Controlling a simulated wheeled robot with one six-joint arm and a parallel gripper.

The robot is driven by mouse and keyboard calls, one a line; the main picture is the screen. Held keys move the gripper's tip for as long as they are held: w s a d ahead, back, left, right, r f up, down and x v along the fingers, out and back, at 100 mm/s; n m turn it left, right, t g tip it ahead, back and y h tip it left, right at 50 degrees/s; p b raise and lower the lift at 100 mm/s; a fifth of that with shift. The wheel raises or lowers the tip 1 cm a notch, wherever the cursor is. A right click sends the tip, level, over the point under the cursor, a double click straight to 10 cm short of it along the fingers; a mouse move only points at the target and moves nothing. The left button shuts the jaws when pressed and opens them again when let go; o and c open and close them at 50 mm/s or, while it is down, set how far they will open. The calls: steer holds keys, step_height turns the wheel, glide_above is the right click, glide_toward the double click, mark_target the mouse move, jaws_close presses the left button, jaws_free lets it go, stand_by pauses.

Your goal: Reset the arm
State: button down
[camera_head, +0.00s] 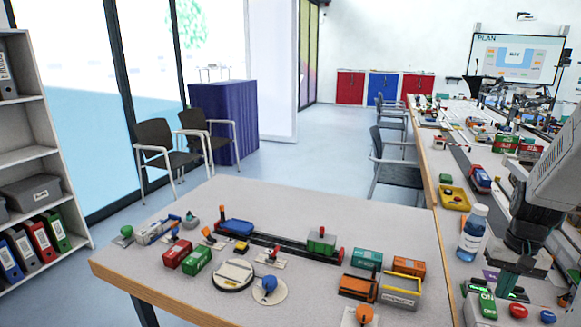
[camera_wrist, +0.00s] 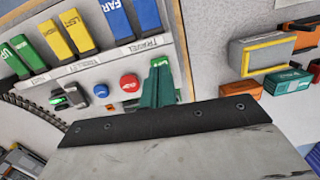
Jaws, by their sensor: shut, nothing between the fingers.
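My gripper (camera_head: 508,282) is at the right of the head view, at the low end of my arm. It points down over a control panel. In the wrist view its teal fingers (camera_wrist: 158,80) are shut together with nothing between them. They are beside a red button (camera_wrist: 129,82) and cover part of a green piece behind them. A blue button (camera_wrist: 101,91) is further left. The panel (camera_wrist: 112,55) has green, yellow and blue labelled blocks in a row. I cannot tell whether the fingers touch the panel.
A water bottle (camera_head: 472,234) stands close to the left of my arm. A yellow tray (camera_head: 454,197) lies behind it. Toy rail track, wagons and small containers (camera_head: 197,260) cover much of the near table (camera_head: 125,264). Floor (camera_head: 300,155) is open behind this table.

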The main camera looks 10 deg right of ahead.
steer(key=s+a+r+n, duration=0.2)
steer(key=a+r, duration=0.3)
steer(key=a, duration=0.4)
steer(key=s+a+r+n+t, duration=0.1)
steer(key=s+a+r, duration=0.4)
steer(key=a, duration=0.5)
steer(key=s+a+r+n+t, duration=0.1)
steer(key=s+a+r+n, duration=0.2)
steer(key=a+r, duration=0.3)
steer(key=s+a, duration=0.1)
steer(key=a, duration=0.3)
steer(key=shift+r+n+h, duration=0.15)
steer(key=shift+n+h, duration=0.25)
